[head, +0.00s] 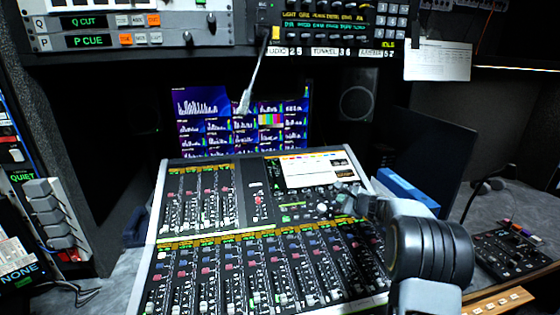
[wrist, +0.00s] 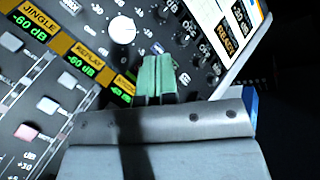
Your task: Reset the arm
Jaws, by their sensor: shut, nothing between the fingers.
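My gripper shows in the wrist view (wrist: 157,78) with its green-tipped fingers together and nothing between them. It is over the mixing console (wrist: 60,105), close to a white round knob (wrist: 122,30) and the small black knobs; I cannot tell whether it touches the panel. In the head view my arm comes in from the lower right and reaches over the right side of the console (head: 155,235). The gripper's fingertips are hard to make out there.
A monitor (head: 200,105) with level graphs stands behind the console, and a gooseneck microphone (head: 245,100) hangs before it. A blue box (head: 408,190) and a dark panel (head: 440,155) stand right of the console. A small control box (head: 510,255) lies at the far right.

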